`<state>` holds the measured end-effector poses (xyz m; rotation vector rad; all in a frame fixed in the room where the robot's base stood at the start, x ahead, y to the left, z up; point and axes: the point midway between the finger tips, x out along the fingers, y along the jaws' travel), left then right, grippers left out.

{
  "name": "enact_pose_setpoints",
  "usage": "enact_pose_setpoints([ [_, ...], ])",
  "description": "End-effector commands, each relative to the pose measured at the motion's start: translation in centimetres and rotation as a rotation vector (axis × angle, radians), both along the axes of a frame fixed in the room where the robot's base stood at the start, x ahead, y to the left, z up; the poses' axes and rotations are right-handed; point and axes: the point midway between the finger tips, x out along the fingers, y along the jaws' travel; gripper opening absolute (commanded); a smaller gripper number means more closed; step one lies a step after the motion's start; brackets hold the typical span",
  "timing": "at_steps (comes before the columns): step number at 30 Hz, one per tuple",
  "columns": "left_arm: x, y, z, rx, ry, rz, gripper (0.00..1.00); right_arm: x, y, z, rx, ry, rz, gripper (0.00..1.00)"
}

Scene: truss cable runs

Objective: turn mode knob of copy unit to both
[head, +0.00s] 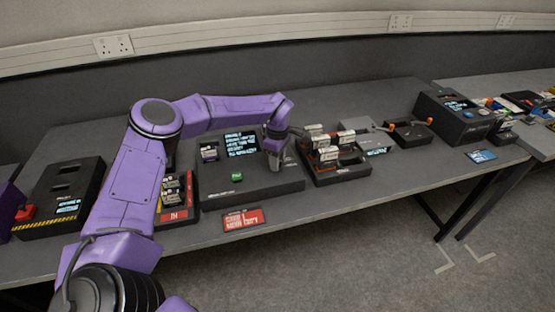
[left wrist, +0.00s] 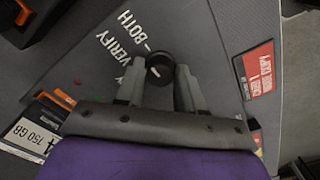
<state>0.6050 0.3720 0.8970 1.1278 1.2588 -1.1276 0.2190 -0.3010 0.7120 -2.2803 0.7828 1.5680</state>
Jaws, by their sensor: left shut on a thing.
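The copy unit (head: 270,185) is a dark box with a lit text screen (head: 241,143) and a green button (head: 237,177). My left gripper (head: 275,167) reaches down onto its right part and hides the knob in the head view. In the left wrist view the round black mode knob (left wrist: 159,67) sits between the fingertips of my left gripper (left wrist: 160,80), which is shut on it. The white words VERIFY and BOTH are printed beside the knob. A small pale mark shows on the knob; its exact setting is hard to tell. My right gripper is not in view.
A red label card (head: 244,219) lies at the table's front edge. A rack with several drives (head: 338,160) stands close to the right, and a tray with drives (head: 176,196) to the left. A box with yellow-black stripes (head: 62,200) is farther left.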

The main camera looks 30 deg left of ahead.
Motion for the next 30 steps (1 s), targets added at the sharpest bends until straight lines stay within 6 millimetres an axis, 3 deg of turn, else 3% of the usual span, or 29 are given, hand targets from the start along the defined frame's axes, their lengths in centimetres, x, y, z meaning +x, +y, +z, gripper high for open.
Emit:
enact_pose_setpoints([
  [19,0.02,-0.06,0.0,-0.001,0.0,-0.049,0.07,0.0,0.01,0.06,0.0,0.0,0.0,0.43],
  [20,0.01,-0.06,0.0,-0.001,0.0,-0.049,0.44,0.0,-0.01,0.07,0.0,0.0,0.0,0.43],
  [21,0.01,-0.06,-0.01,-0.001,0.0,-0.049,0.57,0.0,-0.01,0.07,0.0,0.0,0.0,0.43],
  [22,0.01,-0.06,-0.01,-0.001,0.0,-0.049,0.63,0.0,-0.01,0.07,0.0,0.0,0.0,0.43],
  [30,0.0,-0.03,0.04,0.0,0.0,-0.047,0.63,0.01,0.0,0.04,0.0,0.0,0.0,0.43],
])
